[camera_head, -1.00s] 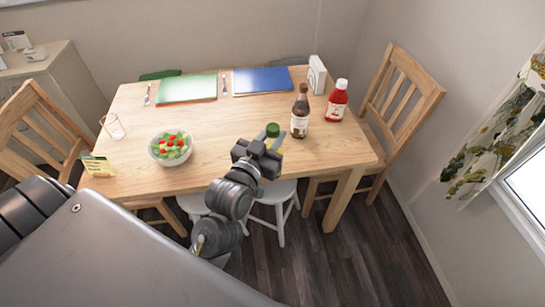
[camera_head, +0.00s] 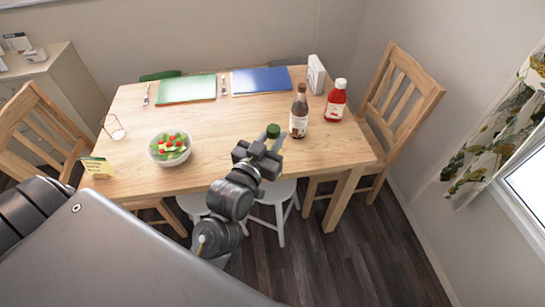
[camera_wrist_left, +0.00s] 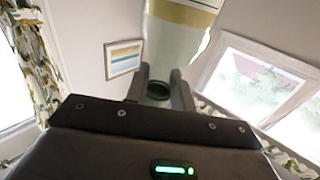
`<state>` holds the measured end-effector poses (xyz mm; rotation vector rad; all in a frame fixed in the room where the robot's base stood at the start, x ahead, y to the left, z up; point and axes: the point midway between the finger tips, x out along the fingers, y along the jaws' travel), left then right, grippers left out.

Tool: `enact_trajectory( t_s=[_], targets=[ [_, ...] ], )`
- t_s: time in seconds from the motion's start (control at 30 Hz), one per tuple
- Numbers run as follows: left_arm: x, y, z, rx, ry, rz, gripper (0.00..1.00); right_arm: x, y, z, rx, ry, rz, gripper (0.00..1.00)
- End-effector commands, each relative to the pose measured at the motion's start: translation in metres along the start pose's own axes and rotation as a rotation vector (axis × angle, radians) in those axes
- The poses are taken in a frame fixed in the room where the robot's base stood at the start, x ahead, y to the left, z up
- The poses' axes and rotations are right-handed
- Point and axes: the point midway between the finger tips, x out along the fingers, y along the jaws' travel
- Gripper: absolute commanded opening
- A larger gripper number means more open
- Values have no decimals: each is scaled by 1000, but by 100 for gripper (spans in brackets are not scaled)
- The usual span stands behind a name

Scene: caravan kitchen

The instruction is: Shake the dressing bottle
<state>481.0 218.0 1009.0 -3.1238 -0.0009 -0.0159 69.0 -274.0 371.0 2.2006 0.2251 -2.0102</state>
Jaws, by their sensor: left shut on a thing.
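The dressing bottle shows in the head view mainly as its green cap (camera_head: 273,131), just beyond my left gripper (camera_head: 270,142). My left gripper is shut on the bottle, over the near right part of the table; its arm and fingers hide most of the bottle. In the left wrist view, a dark green part (camera_wrist_left: 158,90) sits between the two fingers, with a pale body and yellow band above it. Whether the bottle touches the table cannot be told. My right gripper is not in view.
A brown sauce bottle (camera_head: 299,112) stands close beyond the held bottle, with a red ketchup bottle (camera_head: 337,100) to its right. White stools (camera_head: 275,205) stand below.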

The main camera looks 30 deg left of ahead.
Motion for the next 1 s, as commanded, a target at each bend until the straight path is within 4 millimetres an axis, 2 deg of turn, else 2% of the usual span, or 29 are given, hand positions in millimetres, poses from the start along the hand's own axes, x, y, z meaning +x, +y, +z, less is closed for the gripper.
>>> enact_trajectory(
  t_s=[0.03, 0.1, 0.17, 0.2, 0.23, 0.3, 1.0],
  targets=[
    [-2, 0, 40, 10, -29, 3, 0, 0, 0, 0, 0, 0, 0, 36],
    [-1, 0, 49, 6, -14, 1, 0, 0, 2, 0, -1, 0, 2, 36],
    [0, 0, 38, 2, -3, 0, 0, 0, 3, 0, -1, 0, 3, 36],
    [0, 0, 11, -2, 8, -1, 0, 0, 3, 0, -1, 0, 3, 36],
    [0, 0, -7, -3, 11, -1, 0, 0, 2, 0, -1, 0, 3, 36],
    [0, -1, -19, 0, -3, 0, 0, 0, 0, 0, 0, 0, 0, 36],
    [0, 0, -15, 4, -9, 1, 0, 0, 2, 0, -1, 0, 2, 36]
  ],
)
